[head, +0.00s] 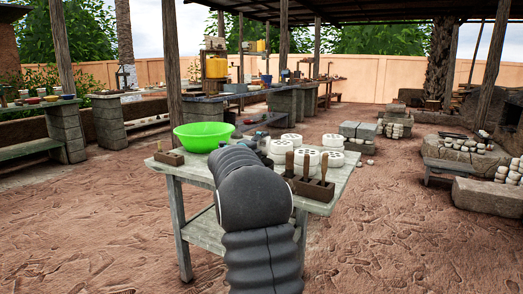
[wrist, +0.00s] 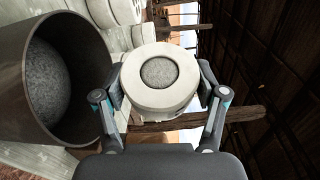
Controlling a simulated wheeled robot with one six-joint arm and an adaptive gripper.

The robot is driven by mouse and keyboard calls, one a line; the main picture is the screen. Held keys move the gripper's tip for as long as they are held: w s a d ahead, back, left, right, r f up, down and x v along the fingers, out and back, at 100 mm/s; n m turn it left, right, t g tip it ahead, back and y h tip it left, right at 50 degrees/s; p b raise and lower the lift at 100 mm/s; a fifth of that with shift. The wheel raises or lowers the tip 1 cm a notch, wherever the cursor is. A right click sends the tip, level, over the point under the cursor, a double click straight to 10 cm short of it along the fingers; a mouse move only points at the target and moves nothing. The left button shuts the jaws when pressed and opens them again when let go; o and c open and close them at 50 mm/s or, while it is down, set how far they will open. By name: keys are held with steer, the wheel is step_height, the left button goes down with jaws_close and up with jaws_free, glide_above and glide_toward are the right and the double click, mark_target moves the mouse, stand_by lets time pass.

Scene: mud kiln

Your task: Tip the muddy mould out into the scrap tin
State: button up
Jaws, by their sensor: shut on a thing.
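My gripper (wrist: 161,92) is shut on a round white mould (wrist: 137,78), with one finger on each side of it. The mould's round middle (wrist: 158,72) shows speckled grey, like mud, and faces the wrist camera. A dark tin (wrist: 88,75) with a grey rounded mass (wrist: 45,85) inside stands to the left of the mould in the wrist view, apart from it. The wrist picture is turned on its side. In the head view my arm hides my gripper and the held mould.
The worktable (head: 325,207) bears a green bowl (head: 203,136), several white moulds (head: 307,157) and a tool block (head: 313,188) with upright handles at its front right. A small wooden block (head: 168,157) sits at the left corner. Open earth floor surrounds the table.

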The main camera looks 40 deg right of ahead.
steer(key=shift+r+n+p, duration=0.2)
steer(key=shift+n+p, duration=0.2)
steer(key=shift+p, duration=0.15)
steer(key=n+h+p, duration=0.1)
steer(key=n, duration=0.1)
steer(key=shift+n+t+p, duration=0.4)
steer(key=n+h, duration=0.1)
steer(key=n, duration=0.1)
steer(key=shift+f+n+t, duration=0.15)
steer(key=shift+n+t, duration=0.15)
steer(key=shift+w+a+n+t, duration=0.1)
steer(key=shift+n+t, duration=0.6)
steer(key=shift+n, duration=0.8)
